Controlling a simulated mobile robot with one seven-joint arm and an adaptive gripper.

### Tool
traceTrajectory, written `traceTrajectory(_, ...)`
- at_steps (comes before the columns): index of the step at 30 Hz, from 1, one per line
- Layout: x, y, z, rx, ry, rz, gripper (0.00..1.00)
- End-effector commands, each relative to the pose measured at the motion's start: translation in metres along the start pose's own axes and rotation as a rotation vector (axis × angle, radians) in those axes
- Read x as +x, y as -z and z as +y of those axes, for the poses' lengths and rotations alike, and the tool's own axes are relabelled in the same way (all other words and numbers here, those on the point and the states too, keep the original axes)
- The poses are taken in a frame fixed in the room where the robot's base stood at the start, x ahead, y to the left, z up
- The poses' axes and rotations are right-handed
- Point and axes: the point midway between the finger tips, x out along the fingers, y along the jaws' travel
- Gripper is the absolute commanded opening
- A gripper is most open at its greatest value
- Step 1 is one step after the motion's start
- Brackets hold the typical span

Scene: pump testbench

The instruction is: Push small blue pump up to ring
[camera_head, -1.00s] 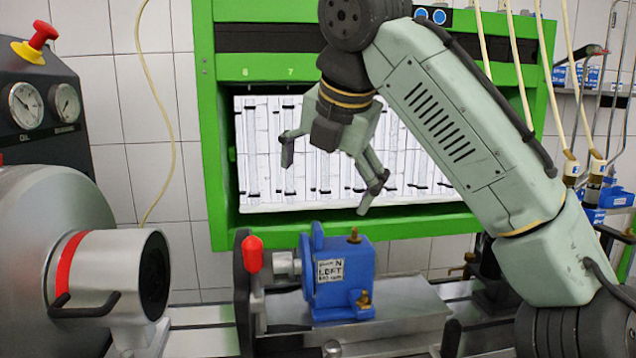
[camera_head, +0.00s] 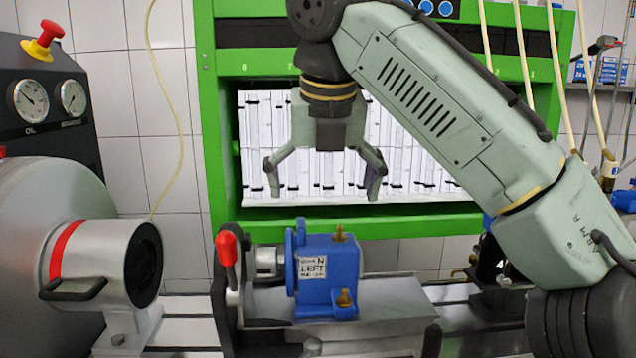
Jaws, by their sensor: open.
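The small blue pump (camera_head: 328,266) sits upright on the grey metal bed of the bench, with brass fittings and a white label reading "LEFT". Its metal shaft end (camera_head: 268,260) points left, beside a dark upright plate (camera_head: 226,285) with a red-knobbed lever (camera_head: 227,249). I cannot tell which part is the ring; a red band (camera_head: 68,250) circles the metal cylinder (camera_head: 100,262) at left. My gripper (camera_head: 322,182) is open and empty, pointing down above the pump and apart from it. Its two fingers are spread left and right.
The green cabinet (camera_head: 205,130) with glass tubes stands behind. A grey console with gauges (camera_head: 45,98) and a red knob is at back left. Hoses hang at right. The grey bed (camera_head: 395,295) right of the pump is clear.

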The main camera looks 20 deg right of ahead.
Motion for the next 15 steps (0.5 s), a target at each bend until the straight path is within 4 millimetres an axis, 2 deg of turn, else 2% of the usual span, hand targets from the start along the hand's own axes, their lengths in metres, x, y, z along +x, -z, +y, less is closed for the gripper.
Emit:
traceTrajectory(9,0.054,0.000,0.000,0.002,0.000,0.001,1.00)
traceTrajectory(15,0.084,0.000,0.000,0.003,0.000,-0.001,1.00)
